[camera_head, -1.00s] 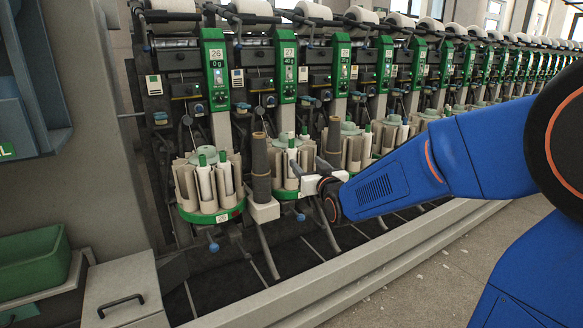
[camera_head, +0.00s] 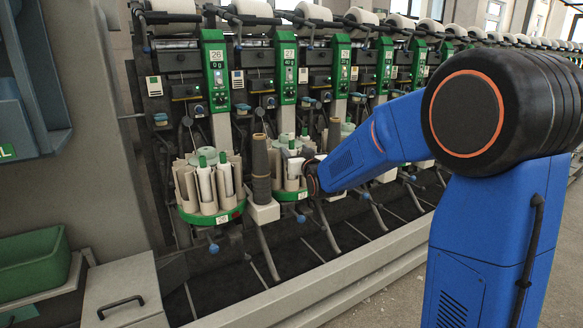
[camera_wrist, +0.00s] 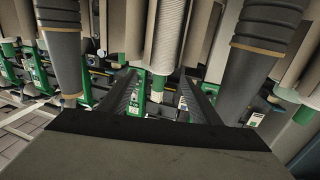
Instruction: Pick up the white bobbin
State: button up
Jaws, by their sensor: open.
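The white bobbin (camera_wrist: 167,38) with a green end (camera_wrist: 158,84) shows at the top centre of the wrist view, which looks inverted. In the head view, a carousel with a green rim (camera_head: 287,196), under unit 27, holds pale tubes and a white, green-tipped bobbin partly covered by my gripper (camera_head: 298,164). In the wrist view, my gripper (camera_wrist: 158,88) is open. Its dark fingers lie on either side of the green end in the picture, with visible gaps. How deep the bobbin is between them I cannot tell.
Two dark grey cones (camera_wrist: 60,45) (camera_wrist: 262,50) flank the fingers in the wrist view. In the head view, a dark cone (camera_head: 261,165) stands left of my gripper. Another carousel (camera_head: 212,215) is further left. The winder's front rail (camera_head: 330,270) runs below.

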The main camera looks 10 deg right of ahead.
jog(key=shift+w+a, duration=0.1)
jog(key=shift+w, duration=1.3)
jog(key=c, duration=1)
jog(key=shift+r, duration=0.15)
